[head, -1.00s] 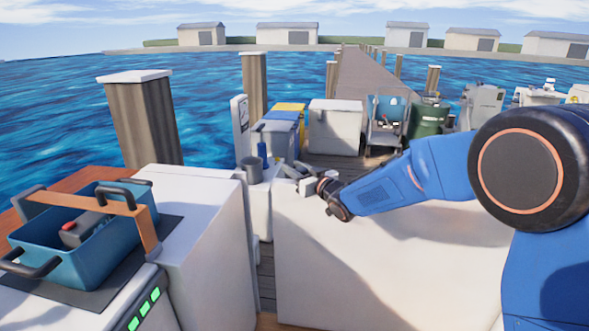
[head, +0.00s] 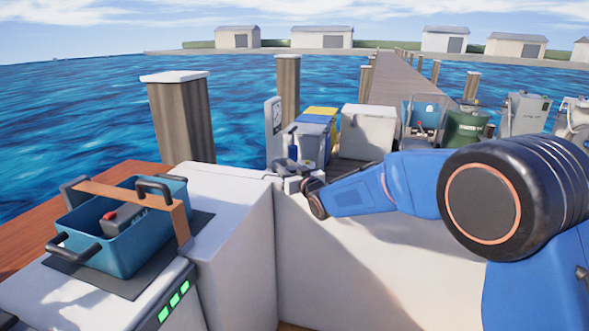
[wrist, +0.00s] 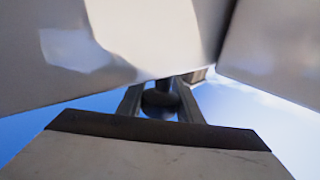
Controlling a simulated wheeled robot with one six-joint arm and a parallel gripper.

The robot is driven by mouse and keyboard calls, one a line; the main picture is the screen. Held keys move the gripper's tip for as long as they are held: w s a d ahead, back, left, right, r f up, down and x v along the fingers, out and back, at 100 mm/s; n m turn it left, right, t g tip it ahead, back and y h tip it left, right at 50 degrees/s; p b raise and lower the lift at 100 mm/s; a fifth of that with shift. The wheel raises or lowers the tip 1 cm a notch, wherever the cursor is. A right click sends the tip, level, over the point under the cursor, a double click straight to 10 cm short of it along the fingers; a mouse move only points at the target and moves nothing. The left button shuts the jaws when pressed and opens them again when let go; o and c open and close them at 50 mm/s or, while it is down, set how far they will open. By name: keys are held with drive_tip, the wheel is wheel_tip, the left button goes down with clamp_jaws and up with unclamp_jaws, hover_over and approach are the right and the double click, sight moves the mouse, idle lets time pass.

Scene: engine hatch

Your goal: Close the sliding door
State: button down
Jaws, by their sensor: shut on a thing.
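The sliding door is the large white panel (head: 370,265) in front of my arm. Its left edge meets the white fixed side (head: 236,225), and no gap shows between them in the head view. My gripper (head: 292,180) is at the top left corner of the door, partly hidden by my wrist. In the wrist view my gripper (wrist: 160,103) is shut on a dark rounded handle (wrist: 161,98) between its fingers. Pale panels fill the top of that view, with a seam between them. Whether the door is latched cannot be seen.
A blue crate (head: 93,250) with a brown strap and black handles sits on a dark mat on the left counter. Wooden posts (head: 181,120) rise from the water.

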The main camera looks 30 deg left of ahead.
drive_tip(key=shift+a+r, duration=0.15)
drive_tip(key=c, duration=1.3)
unclamp_jaws()
drive_tip(key=shift+s+a, duration=0.1)
drive_tip(key=shift+a, duration=0.05)
drive_tip(key=v, duration=1.7)
drive_tip(key=shift+d, duration=0.3)
